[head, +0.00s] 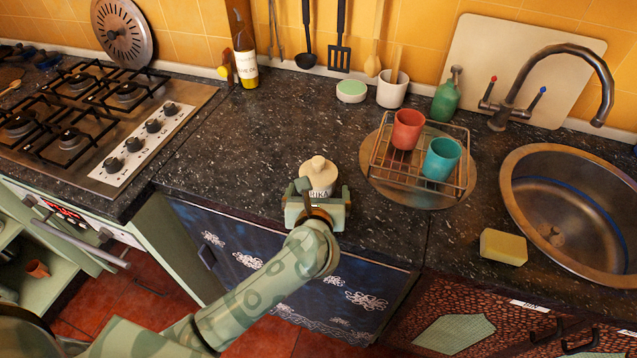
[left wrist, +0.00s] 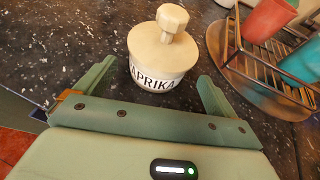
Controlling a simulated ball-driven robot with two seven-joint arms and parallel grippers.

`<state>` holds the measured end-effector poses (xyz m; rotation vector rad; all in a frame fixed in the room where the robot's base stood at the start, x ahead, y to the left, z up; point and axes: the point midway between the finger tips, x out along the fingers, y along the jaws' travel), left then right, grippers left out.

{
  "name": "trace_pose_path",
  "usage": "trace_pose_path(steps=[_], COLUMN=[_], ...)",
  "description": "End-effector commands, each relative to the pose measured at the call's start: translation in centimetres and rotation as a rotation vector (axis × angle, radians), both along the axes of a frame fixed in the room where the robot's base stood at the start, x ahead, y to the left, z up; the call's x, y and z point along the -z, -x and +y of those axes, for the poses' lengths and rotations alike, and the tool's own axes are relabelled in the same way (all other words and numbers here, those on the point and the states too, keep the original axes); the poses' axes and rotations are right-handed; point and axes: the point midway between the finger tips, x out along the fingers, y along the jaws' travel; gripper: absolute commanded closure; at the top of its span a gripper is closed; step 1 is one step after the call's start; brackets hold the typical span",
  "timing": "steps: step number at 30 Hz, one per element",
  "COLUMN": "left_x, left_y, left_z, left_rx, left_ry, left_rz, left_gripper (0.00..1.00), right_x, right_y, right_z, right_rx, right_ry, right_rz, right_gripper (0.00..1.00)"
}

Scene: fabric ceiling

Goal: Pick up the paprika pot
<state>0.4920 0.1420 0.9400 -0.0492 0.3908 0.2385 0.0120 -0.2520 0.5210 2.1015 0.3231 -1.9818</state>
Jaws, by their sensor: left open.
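The paprika pot (head: 318,174) is a small cream pot with a knobbed lid and a dark PARIKA-like label, standing upright on the dark speckled counter near its front edge. In the left wrist view the pot (left wrist: 157,52) stands just ahead of my gripper, its label reading PAPRIKA. My left gripper (head: 318,190) is open, with one finger on each side of the pot's near side. In the left wrist view the fingers (left wrist: 156,88) are spread wider than the pot, and I see no contact. The pot's lower part is hidden by the gripper in the head view. My right gripper is not in view.
A wire rack (head: 385,178) with a red cup (head: 407,129) and a teal cup (head: 441,158) stands right of the pot. The sink (head: 535,205) and a yellow sponge (head: 503,247) lie farther right. The stove (head: 95,125) is at left. Counter left of the pot is clear.

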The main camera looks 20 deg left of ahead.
Motion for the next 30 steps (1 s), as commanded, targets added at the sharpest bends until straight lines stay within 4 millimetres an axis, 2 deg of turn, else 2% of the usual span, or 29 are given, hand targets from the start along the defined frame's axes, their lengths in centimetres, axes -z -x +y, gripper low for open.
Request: trace_pose_path(steps=[8, 16, 17, 21, 22, 23, 30], left_x=[1.7, 1.7, 1.7, 1.7, 1.7, 1.7, 1.6], left_y=[-3.8, -4.3, -4.3, -4.3, -4.3, -4.3, -4.3], left_z=[1.1, 1.2, 1.2, 1.2, 1.2, 1.2, 1.2], left_rx=[0.000, -0.001, -0.001, -0.001, -0.001, -0.001, 0.000], left_ry=[-0.003, -0.001, -0.001, -0.001, -0.001, -0.001, -0.001], left_rz=[0.000, 0.000, 0.000, 0.000, 0.000, 0.000, -0.001], left_gripper=[0.05, 0.05, 0.08, 0.47, 0.55, 0.59, 0.59], right_x=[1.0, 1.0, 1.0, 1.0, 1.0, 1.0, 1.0], right_y=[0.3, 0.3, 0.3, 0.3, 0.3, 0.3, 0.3], right_z=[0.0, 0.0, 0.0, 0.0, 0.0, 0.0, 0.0], right_rx=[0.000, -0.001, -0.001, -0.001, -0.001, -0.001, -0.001], right_ry=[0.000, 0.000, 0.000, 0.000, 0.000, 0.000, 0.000], right_rz=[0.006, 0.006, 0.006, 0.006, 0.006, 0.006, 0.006], right_gripper=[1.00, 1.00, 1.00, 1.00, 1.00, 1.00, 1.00])
